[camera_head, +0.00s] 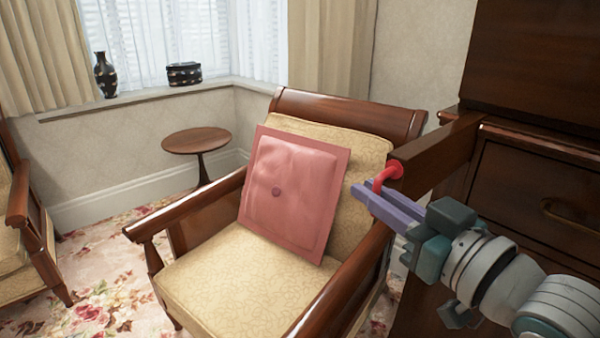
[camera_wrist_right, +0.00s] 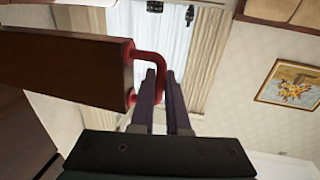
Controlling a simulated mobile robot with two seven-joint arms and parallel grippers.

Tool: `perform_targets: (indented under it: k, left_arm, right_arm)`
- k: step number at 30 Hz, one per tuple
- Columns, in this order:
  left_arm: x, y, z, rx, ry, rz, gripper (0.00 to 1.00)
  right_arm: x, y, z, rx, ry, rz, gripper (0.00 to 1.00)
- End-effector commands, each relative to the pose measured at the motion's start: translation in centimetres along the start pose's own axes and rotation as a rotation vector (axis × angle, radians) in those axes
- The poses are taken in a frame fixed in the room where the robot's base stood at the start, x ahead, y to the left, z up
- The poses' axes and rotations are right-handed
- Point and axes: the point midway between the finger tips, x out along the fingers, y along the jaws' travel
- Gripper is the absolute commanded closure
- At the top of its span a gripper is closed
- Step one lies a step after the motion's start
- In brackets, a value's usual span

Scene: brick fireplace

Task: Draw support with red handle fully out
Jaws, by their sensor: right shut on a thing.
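The support is a dark wooden bar (camera_head: 436,155) that sticks out from the cabinet front, with a red U-shaped handle (camera_head: 383,176) on its end. In the right wrist view the bar (camera_wrist_right: 60,66) comes in from the left and the red handle (camera_wrist_right: 160,60) is on its end face. My right gripper (camera_head: 367,195) has purple fingers and is shut on the red handle. In the right wrist view the fingertips (camera_wrist_right: 161,76) lie on either side of the handle's outer bar. My left gripper is in neither view.
The dark wooden cabinet (camera_head: 535,195) with a drawer stands at the right. An armchair (camera_head: 255,265) with a pink cushion (camera_head: 295,190) stands close to the bar's free end. A small round table (camera_head: 196,141) stands behind, by the window.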

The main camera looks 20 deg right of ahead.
Motion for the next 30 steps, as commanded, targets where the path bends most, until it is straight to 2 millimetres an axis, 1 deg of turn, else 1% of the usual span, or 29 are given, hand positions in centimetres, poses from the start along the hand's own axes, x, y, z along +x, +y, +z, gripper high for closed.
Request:
perform_targets:
  k: [1, 4, 5, 12, 19, 23, 26, 30]
  left_arm:
    - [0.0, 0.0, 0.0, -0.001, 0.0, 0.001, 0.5]
    - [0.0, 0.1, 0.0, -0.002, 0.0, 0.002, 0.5]
    - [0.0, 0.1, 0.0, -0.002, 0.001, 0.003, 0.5]
    - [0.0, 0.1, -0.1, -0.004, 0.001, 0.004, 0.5]
    - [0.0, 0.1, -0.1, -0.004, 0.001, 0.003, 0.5]
    - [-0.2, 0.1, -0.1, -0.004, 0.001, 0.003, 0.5]
    - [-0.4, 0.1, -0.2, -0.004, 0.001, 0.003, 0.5]
    - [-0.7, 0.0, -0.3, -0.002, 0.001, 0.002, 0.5]
  right_arm:
    - [0.0, -0.4, -0.2, 0.001, 0.008, -0.008, 1.0]
    - [0.0, -0.4, -0.3, 0.001, 0.009, -0.008, 1.0]
    - [0.0, -0.4, -0.3, 0.001, 0.009, -0.008, 0.83]
    - [0.0, -0.3, -0.2, 0.001, 0.006, -0.006, 0.57]
    - [0.0, -0.2, -0.1, 0.001, 0.004, -0.004, 0.57]
    - [-0.8, -0.2, -0.1, 0.001, 0.002, -0.004, 0.57]
    - [-2.3, -0.2, -0.1, 0.002, 0.0, -0.005, 0.57]
    - [-5.1, -0.2, -0.1, 0.001, 0.0, -0.005, 0.57]
